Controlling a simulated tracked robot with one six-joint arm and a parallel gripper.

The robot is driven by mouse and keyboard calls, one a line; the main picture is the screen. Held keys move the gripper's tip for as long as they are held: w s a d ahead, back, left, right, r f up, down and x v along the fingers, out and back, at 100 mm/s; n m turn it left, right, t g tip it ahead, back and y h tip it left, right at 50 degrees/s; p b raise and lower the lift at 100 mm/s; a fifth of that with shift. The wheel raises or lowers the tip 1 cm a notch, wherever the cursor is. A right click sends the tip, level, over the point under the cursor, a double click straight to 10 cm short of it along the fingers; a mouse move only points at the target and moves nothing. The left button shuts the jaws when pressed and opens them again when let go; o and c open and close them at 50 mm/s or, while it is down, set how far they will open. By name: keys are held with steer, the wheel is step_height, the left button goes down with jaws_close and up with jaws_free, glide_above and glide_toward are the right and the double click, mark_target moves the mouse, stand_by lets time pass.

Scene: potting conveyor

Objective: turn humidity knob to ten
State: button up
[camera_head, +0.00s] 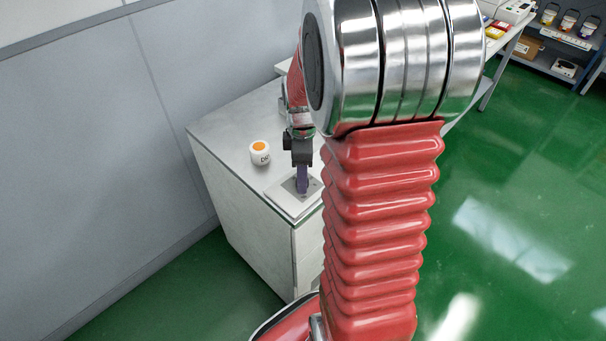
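A light panel (283,200) with a darker area lies at the front corner of the grey cabinet top. My gripper (302,188) points down over this panel, with its purple-grey fingertips at or just above it. The humidity knob cannot be made out; the fingers hide the panel's middle. Whether the fingers are open or shut on something is too small to tell. My red arm covers the panel's right side.
A white jar with an orange top (260,152) stands on the cabinet (222,128), left of my gripper. A grey wall (90,130) runs along the left. Green floor (510,170) is open at right. Shelves (560,50) with pots and boxes stand at the back right.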

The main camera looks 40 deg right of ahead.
steer(key=shift+f, duration=0.25)
steer(key=shift+c, duration=0.4)
steer(key=c, duration=0.9)
steer(key=shift+d, duration=0.1)
steer(key=shift+c, duration=0.3)
